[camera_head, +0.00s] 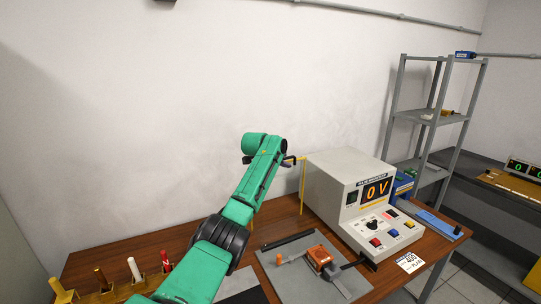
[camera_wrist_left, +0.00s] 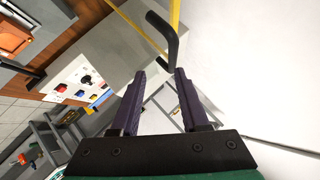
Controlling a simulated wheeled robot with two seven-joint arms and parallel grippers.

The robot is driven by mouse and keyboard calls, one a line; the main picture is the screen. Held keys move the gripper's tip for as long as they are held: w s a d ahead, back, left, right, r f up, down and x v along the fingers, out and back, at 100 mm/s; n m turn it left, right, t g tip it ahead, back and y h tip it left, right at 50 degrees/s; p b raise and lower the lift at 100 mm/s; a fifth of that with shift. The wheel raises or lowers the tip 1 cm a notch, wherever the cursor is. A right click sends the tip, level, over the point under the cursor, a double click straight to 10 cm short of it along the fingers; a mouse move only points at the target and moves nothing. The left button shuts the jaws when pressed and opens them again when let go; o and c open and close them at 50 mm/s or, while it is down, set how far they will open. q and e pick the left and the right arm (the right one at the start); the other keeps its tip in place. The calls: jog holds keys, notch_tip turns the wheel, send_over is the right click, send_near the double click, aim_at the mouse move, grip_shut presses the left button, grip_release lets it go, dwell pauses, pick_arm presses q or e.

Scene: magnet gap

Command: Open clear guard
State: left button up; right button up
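The clear guard is see-through, so mostly its yellow edging (camera_head: 302,186) shows, upright at the left side of the grey power unit. Yellow strips (camera_wrist_left: 176,12) also cross the top of the left wrist view. A black bent handle (camera_wrist_left: 172,36) lies just beyond my left fingertips, its lower end lined up with the gap between them. My left gripper (camera_head: 289,161) is up beside the unit's left top corner; in the wrist view its purple fingers (camera_wrist_left: 161,76) are apart with nothing clamped. Whether they touch the handle is unclear. My right gripper is out of view.
The grey power unit (camera_head: 339,193) reads 0 V and stands on the brown table (camera_head: 110,262). A grey mat (camera_head: 271,259) holds an orange-brown device (camera_head: 319,257). Several coloured posts stand at the front left. A metal shelf (camera_head: 447,117) is at right.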

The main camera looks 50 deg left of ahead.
pick_arm(q)
jog(key=b+v, duration=0.5)
jog(key=v, duration=0.7)
